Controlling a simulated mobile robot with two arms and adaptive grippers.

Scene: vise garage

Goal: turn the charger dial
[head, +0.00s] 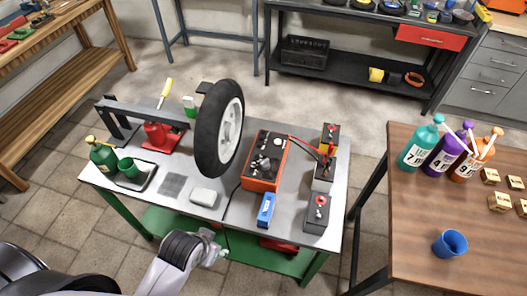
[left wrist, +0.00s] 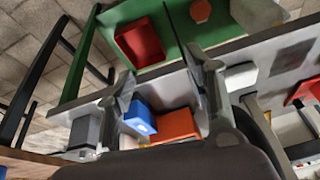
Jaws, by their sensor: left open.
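The orange charger (head: 262,178) stands on the metal-topped workbench (head: 180,205), with a dark top panel and a dark dial (head: 266,164) on it. In the left wrist view, part of the orange charger (left wrist: 176,127) shows beyond my gripper; its dial cannot be made out there. My left gripper (head: 214,247) is at the bench's near edge, left of and nearer than the charger, apart from it. In the left wrist view its two fingers (left wrist: 165,88) are spread with nothing between them. My right gripper is in neither view.
A blue box (head: 266,210) stands just in front of the charger, and batteries (head: 317,213) stand to its right. An upright wheel (head: 219,128) is at its left. A white block (head: 203,197) lies near the front edge. A wooden table (head: 420,245) stands to the right.

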